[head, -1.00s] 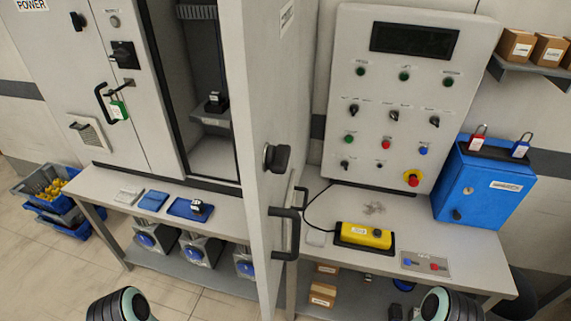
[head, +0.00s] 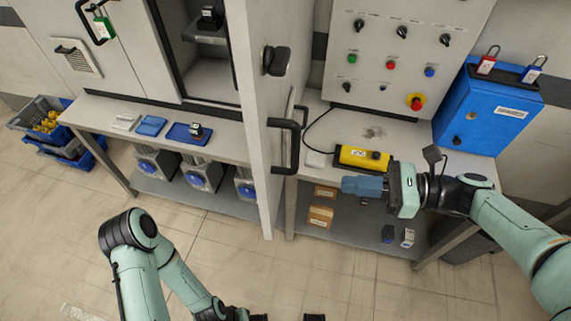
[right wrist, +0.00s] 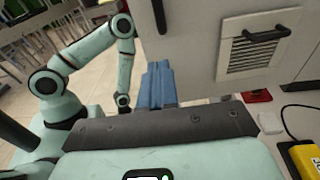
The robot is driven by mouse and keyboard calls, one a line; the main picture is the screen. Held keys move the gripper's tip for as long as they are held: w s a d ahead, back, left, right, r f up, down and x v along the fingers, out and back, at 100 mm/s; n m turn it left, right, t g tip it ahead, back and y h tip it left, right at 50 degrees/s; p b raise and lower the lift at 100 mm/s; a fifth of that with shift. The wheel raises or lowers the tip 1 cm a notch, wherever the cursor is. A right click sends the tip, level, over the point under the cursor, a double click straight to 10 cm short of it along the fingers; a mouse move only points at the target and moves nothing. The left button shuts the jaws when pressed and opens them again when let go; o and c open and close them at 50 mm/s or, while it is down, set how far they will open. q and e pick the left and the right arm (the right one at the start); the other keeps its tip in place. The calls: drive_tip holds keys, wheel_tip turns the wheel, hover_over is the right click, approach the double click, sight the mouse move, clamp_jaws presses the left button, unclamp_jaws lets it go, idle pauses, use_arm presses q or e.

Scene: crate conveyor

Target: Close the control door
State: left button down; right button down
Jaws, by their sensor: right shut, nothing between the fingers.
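The control door (head: 258,190) stands open, swung out from the tall grey cabinet and seen nearly edge-on in the head view. It carries a black bar handle (head: 284,145) and a black knob (head: 276,61). In the right wrist view the door's grey face (right wrist: 195,60) fills the upper middle, with a dark handle bar (right wrist: 158,14) at the top. My right gripper (head: 346,186) is shut and empty, its blue fingers pointing left, to the right of the door and apart from it in the head view. Its fingers (right wrist: 158,75) also show in the wrist view. My left gripper is not clearly visible.
A bench holds a yellow control box (head: 362,158) behind my right gripper. A blue lockbox (head: 487,110) stands at the right. A control panel (head: 370,55) rises behind. Blue trays (head: 187,134) lie on the left bench. The floor (head: 330,270) in front is clear.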

wheel_tip(320, 180, up, 5)
drive_tip(key=s+y, duration=0.1)
drive_tip(key=y, duration=0.1)
approach(267, 164)
drive_tip(key=shift+n, duration=0.3)
drive_tip(key=a, duration=0.3)
drive_tip(key=w+a, duration=0.1)
drive_tip(key=a, duration=0.2)
drive_tip(key=shift+w+a, duration=0.2)
drive_tip(key=shift+a, duration=0.15)
